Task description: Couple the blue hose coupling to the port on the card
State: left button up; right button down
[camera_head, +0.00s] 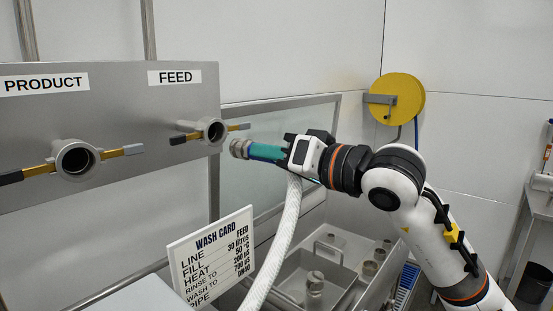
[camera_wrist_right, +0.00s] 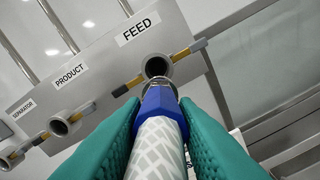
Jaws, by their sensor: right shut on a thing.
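The wash card (camera_head: 212,262) reads "LINE FEED". The FEED port (camera_head: 212,131) is a grey round socket with two levers on the grey panel; it also shows in the wrist view (camera_wrist_right: 158,66). My right gripper (camera_head: 266,151) is shut on the blue hose coupling (camera_wrist_right: 160,99), its green pads on both sides. The coupling's metal end (camera_head: 240,148) points left towards the panel, just right of and slightly below the FEED port, with a gap in the head view. In the wrist view the end overlaps the port's lower rim. My left gripper is not in view.
The PRODUCT port (camera_head: 77,160) with two levers is left of FEED. A white braided hose (camera_head: 283,240) hangs from the coupling. A steel sink (camera_head: 330,270) holding metal fittings is below my arm. A yellow reel (camera_head: 399,98) hangs on the back wall.

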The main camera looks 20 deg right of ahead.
aim_at(252, 142)
jog(key=shift+s+d+r, duration=0.15)
jog(key=shift+d+r, duration=0.3)
jog(key=shift+r, duration=0.4)
jog(key=shift+w+a+b, duration=0.15)
jog(key=shift+w+b, duration=0.05)
jog(key=shift+b, duration=0.1)
jog(key=shift+p+x, duration=0.3)
jog(key=shift+x, duration=2.1)
jog(key=shift+w+a, duration=0.1)
jog(key=shift+w, duration=0.05)
jog(key=shift+b, duration=0.75)
